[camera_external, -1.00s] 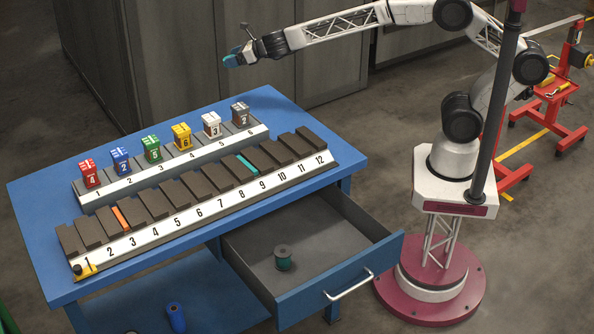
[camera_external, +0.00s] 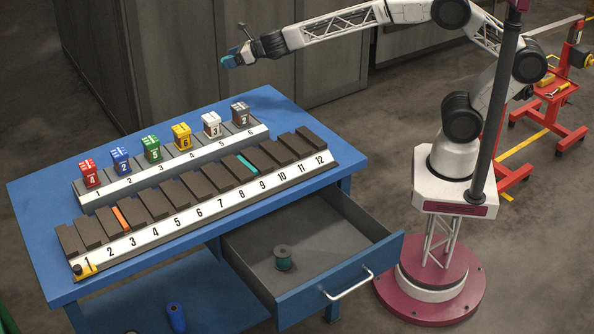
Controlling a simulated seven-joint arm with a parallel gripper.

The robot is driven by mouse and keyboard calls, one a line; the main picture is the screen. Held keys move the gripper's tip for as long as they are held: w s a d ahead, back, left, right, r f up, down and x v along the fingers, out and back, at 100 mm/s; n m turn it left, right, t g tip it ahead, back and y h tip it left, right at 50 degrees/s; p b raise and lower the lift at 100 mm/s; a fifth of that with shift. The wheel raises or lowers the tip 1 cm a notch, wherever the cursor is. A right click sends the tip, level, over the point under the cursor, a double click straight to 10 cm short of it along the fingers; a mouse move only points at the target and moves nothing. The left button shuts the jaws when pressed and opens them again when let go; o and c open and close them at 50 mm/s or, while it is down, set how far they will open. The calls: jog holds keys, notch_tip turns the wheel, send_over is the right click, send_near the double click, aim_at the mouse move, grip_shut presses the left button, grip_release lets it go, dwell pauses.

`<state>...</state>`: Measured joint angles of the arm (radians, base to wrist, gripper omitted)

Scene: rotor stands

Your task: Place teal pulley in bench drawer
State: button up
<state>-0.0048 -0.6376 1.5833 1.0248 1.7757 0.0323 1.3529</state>
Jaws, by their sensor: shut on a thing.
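My gripper (camera_external: 233,60) is high above and behind the back edge of the blue bench, far from the drawer. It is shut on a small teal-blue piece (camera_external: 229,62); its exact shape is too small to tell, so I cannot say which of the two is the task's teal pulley.
The blue bench (camera_external: 32,238) carries a back row of coloured numbered blocks (camera_external: 151,149) and a front rack of dark slots (camera_external: 197,234) numbered 1 to 12. A blue cylinder (camera_external: 176,317) stands on the lower shelf. Most of the drawer floor is clear.

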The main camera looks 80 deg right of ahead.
jog(key=w+a+f+n+g+y, duration=0.2)
jog(key=w+a+n+y, duration=0.1)
jog(key=a, duration=0.5)
jog(key=w+a+f+n+g+y, duration=0.1)
jog(key=w+a+n+g+y, duration=0.1)
jog(key=a, duration=0.7)
jog(key=w+a+f+n+g+y, duration=0.2)
jog(key=w+a+n+y, duration=0.2)
jog(key=a+n+y, duration=0.2)
jog(key=shift+w+a+f+n+g, duration=0.2)
jog(key=shift+a+f+n+g, duration=0.1)
jog(key=shift+a, duration=0.9)
jog(key=shift+f, duration=2.5)
jog(key=shift+f, duration=2.45)
jog(key=shift+f, duration=0.1)
